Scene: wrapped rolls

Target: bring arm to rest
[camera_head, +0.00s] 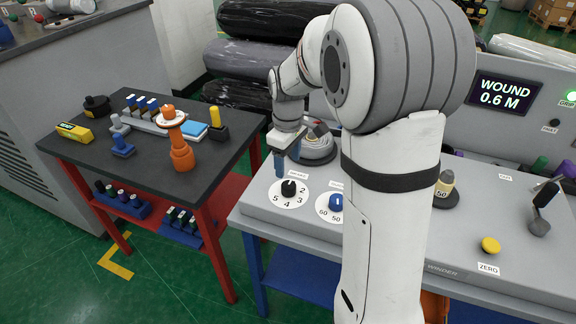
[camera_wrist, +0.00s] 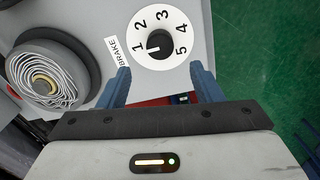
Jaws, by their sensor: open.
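My gripper (camera_head: 280,162) is open and empty, just above and behind the brake dial on the grey winder panel. In the wrist view my gripper's two blue fingers (camera_wrist: 160,72) stand apart, with the brake dial (camera_wrist: 177,31) beyond their tips. The dial is a white disc numbered 1 to 5 with a black knob (camera_head: 288,188). In the wrist view the knob's white line points towards the 1. The fingers appear clear of the knob. My arm is bent over the panel and hides part of it in the head view.
The winder panel (camera_head: 492,205) also bears a blue knob (camera_head: 336,202), a yellow button (camera_head: 491,245), a lever (camera_head: 541,212) and a coil of wire (camera_head: 318,147). A dark side table (camera_head: 75,148) with tools stands at left. Wrapped rolls (camera_head: 250,55) lie behind. The display reads WOUND 0.6 M.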

